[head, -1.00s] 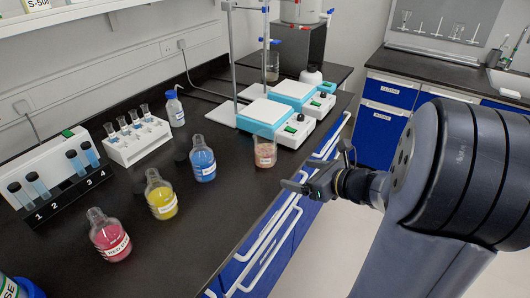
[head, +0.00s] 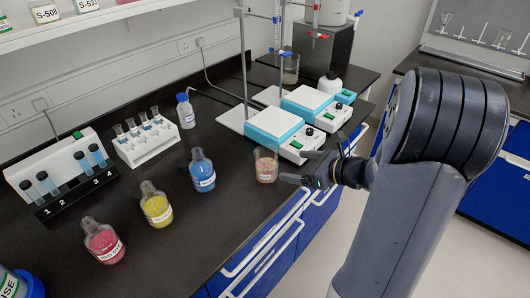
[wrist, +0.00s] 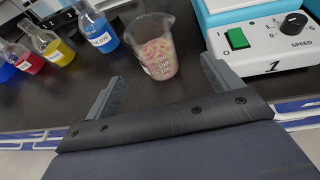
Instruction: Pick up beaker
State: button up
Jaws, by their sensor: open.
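The beaker (head: 265,166) is clear glass with pinkish, speckled contents and a label. It stands upright on the black bench near its front edge, just left of the front stirrer. In the wrist view the beaker (wrist: 154,48) stands ahead of the open fingers, slightly above the middle of the gap. My gripper (head: 300,168) is beside the beaker on its right, at the bench's front edge. In the wrist view my gripper (wrist: 160,85) is open and empty, with its two fingers apart and the beaker beyond their tips.
Two blue-and-white stirrers, the nearer one (head: 285,135) close to the beaker, stand behind it. Blue (head: 202,170), yellow (head: 156,205) and red (head: 102,242) bottles stand to the left. White rails (head: 265,245) run along the bench front. Bare bench lies between beaker and blue bottle.

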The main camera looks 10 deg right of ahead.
aim_at(277, 164)
jog(key=x, duration=0.5)
jog(key=shift+w+a+f, duration=0.1)
jog(key=shift+w+a, duration=0.1)
jog(key=shift+a, duration=0.15)
jog(key=x, duration=0.4)
jog(key=shift+s+a, duration=0.1)
jog(key=shift+a, duration=0.25)
jog(key=shift+w+a+f, duration=0.1)
jog(key=shift+w+a, duration=0.15)
jog(key=shift+w, duration=0.1)
jog(key=c, duration=1.2)
jog(key=shift+c, duration=0.2)
notch_tip(277, 164, up, 10)
jog(key=p, duration=0.1)
